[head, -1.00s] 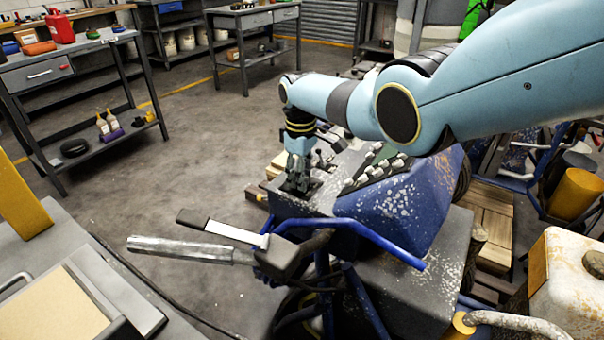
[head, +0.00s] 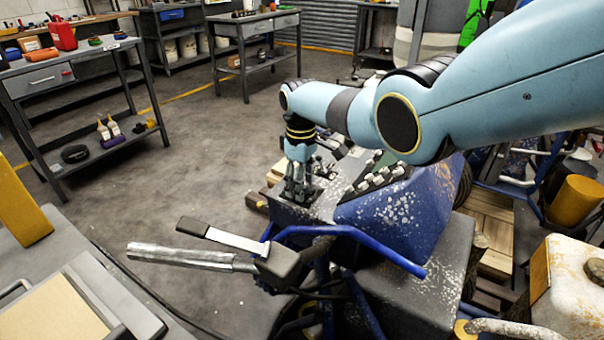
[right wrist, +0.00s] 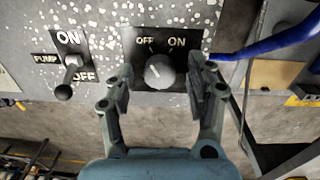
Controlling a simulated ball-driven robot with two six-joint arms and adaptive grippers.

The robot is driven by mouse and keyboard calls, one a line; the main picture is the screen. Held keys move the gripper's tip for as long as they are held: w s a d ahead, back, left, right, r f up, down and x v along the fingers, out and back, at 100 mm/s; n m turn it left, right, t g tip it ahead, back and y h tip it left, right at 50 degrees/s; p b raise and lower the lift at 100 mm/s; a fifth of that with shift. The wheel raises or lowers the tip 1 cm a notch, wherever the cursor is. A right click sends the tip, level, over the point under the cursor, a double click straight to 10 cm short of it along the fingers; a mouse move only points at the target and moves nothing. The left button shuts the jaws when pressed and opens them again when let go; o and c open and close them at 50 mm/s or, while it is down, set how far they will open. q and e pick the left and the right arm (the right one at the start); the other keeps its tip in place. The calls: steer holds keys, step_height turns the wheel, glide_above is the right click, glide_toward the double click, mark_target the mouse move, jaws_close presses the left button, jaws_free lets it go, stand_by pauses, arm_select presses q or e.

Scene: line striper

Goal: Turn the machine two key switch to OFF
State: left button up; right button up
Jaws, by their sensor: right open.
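The blue, paint-spattered line striper (head: 395,215) stands at the middle right of the head view. My right gripper (head: 299,197) points down at its dark control panel. In the right wrist view, a grey round switch knob (right wrist: 159,72) sits on a black plate (right wrist: 146,45) marked OFF on the left and ON on the right. My left gripper is not in view.
A pump toggle (right wrist: 68,78) with ON and OFF labels lies left of the knob. A row of switches (head: 378,180) lines the panel beside my gripper. A handlebar lever (head: 222,236) and blue tubing (head: 345,232) stand in front.

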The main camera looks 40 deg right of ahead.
step_height(320, 180, up, 12)
steer(key=shift+a, duration=0.15)
steer(key=shift+s+f, duration=0.1)
steer(key=shift+s, duration=0.05)
stand_by(0.5)
